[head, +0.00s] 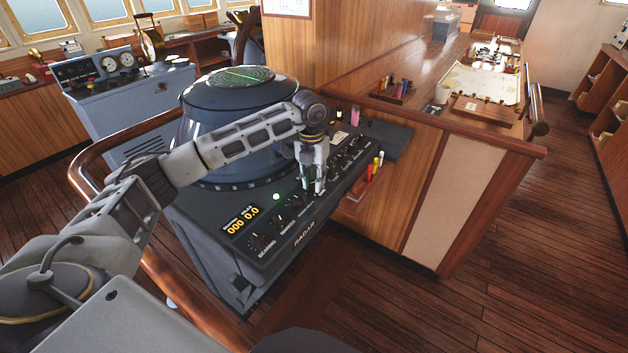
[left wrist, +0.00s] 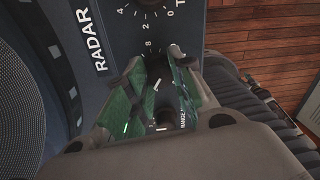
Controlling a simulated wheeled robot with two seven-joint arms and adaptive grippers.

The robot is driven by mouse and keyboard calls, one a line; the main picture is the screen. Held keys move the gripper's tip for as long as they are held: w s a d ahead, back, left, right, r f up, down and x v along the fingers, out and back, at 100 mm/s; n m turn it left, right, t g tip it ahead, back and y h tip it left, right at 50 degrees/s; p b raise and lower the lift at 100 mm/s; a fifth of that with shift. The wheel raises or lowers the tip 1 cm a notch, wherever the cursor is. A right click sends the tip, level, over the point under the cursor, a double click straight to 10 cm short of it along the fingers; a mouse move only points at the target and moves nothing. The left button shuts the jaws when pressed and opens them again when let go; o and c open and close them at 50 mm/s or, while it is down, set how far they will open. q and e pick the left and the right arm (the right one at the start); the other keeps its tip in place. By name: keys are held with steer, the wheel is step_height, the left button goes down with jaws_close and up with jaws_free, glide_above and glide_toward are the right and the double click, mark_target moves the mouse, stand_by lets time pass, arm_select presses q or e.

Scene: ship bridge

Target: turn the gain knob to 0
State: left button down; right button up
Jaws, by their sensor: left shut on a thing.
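The radar console's sloping dark panel (head: 275,232) carries a row of small black knobs with white scales. My left gripper (head: 313,188) reaches down to this row from above, near its middle, in the head view. In the left wrist view its green-padded fingers (left wrist: 160,84) are shut on a small dark knob, taken as the gain knob. Its name label is hidden by the fingers, and an 8 of a scale shows beside them. I cannot read its setting.
The round radar housing (head: 215,125) stands right behind the panel, under my left arm. An orange display (head: 243,220) and a green lamp (head: 276,197) are at the panel's left. A holder with colored pens (head: 375,167) is close on the right. A wooden rail (head: 110,150) curves at left.

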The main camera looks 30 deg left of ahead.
arm_select(q)
steer(key=shift+n, duration=1.2)
steer(key=shift+r+n, duration=0.1)
steer(key=shift+n, duration=1.1)
steer(key=n, duration=0.4)
steer(key=shift+n+t, duration=0.3)
steer(key=shift+n, duration=1.7)
steer(key=shift+n+y, duration=0.3)
steer(key=shift+n, duration=1.3)
arm_select(e)
steer(key=shift+w+a+f, duration=0.15)
steer(key=shift+a, duration=0.15)
